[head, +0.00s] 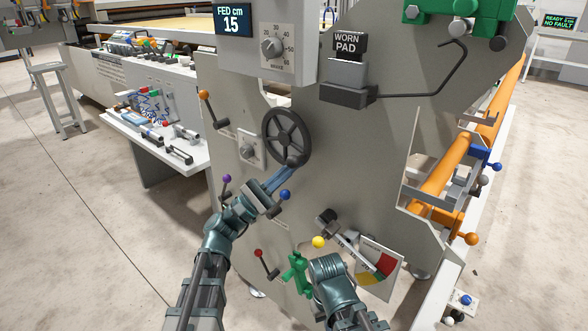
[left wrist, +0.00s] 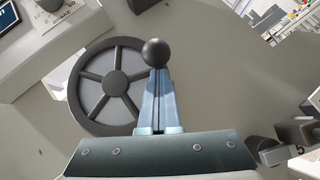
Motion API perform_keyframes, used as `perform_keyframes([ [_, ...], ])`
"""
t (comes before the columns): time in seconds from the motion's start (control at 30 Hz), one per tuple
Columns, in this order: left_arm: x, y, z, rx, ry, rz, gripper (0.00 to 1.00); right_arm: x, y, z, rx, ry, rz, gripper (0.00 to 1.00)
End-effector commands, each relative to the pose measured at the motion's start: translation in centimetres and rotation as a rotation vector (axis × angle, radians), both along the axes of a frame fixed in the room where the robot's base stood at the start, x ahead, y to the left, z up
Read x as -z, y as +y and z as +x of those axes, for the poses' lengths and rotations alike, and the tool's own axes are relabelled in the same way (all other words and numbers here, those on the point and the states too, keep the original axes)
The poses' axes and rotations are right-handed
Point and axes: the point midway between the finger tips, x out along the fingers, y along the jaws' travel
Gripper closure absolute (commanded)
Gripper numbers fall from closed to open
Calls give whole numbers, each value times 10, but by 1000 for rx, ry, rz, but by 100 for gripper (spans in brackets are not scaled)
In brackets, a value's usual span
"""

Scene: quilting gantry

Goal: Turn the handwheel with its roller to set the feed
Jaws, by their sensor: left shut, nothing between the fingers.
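The dark spoked handwheel (head: 287,137) is mounted on the grey side plate, and it also shows in the left wrist view (left wrist: 114,83). Its display (head: 232,20) reads "FED cm 15". My left gripper (head: 290,168) is at the wheel's lower rim with its light-blue fingers together. In the left wrist view the shut fingers (left wrist: 157,80) point at a dark round knob (left wrist: 155,52), which appears just past their tips beside the rim. Nothing shows between the fingers; whether they touch the knob is unclear.
An orange-knobbed lever (head: 205,96) and a small switch plate (head: 251,148) are left of the wheel. Blue (head: 285,195) and purple (head: 227,179) knobs sit near my left gripper. A "WORN PAD" block (head: 347,80) projects at the upper right. Bare plate lies right of the wheel.

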Motion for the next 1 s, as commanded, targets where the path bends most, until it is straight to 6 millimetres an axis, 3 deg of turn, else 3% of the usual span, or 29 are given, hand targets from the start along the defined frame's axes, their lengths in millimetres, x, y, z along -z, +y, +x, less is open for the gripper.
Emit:
perform_keyframes([
  [1.0, -48, -19, -15, 7, -3, 3, 100, -48, -1, 0, 9, 0, -5, 100],
])
